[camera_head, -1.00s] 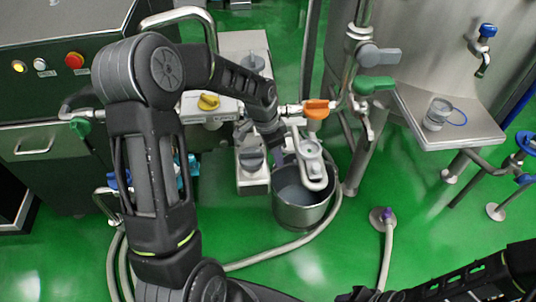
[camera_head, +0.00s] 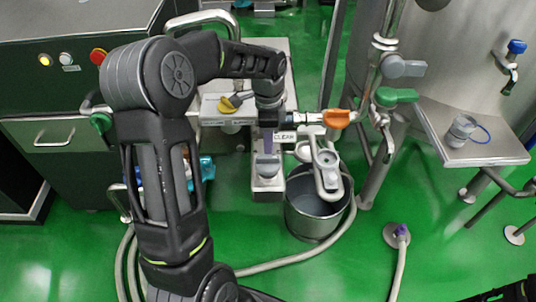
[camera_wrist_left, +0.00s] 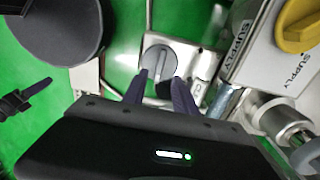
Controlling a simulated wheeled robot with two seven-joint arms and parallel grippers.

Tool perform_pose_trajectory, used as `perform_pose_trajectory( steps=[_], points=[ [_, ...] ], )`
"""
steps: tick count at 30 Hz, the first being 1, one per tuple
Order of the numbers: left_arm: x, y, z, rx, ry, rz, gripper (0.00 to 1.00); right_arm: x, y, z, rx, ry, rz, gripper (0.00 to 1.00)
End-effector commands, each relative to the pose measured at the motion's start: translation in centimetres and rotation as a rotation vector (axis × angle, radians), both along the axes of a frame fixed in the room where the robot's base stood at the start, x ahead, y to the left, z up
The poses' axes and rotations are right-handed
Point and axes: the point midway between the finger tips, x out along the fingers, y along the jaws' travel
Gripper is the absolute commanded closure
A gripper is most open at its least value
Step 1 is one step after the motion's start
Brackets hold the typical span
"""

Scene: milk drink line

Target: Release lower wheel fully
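The lower wheel appears to be the grey round knob (camera_head: 267,167) on the lower part of the pale valve panel; it also shows in the left wrist view (camera_wrist_left: 158,62), with a raised bar across its face. My left gripper (camera_head: 268,142) hangs just behind this knob in the head view. In the left wrist view, its two dark fingers (camera_wrist_left: 160,80) stand apart at the knob's near edge, one on each side, with nothing held between them. Whether they touch the knob cannot be told. My right gripper is out of view.
A yellow knob (camera_head: 230,102) sits on the left branch and an orange valve handle (camera_head: 336,118) on the right pipe. A steel bucket (camera_head: 318,218) stands close right of the knob. A hose (camera_head: 290,258) curves over the green floor. A steel tank (camera_head: 450,60) stands right.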

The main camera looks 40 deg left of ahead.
Motion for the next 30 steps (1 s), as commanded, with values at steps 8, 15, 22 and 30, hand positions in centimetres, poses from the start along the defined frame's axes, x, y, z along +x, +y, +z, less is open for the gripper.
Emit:
perform_pose_trajectory(
  steps=[8, 15, 22, 30],
  points=[
    [-0.1, 0.0, -4.3, -0.002, 0.003, 0.000, 0.66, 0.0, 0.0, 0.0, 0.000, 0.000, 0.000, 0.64],
    [0.0, -0.1, -6.7, -0.002, 0.001, 0.000, 0.66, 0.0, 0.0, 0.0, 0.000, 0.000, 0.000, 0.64],
    [0.0, 0.0, -6.8, -0.002, -0.001, 0.001, 0.66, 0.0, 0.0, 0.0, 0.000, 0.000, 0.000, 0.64],
    [0.0, 0.0, -6.8, -0.002, -0.001, 0.001, 0.84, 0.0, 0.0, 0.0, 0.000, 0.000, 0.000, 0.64]
  ],
)
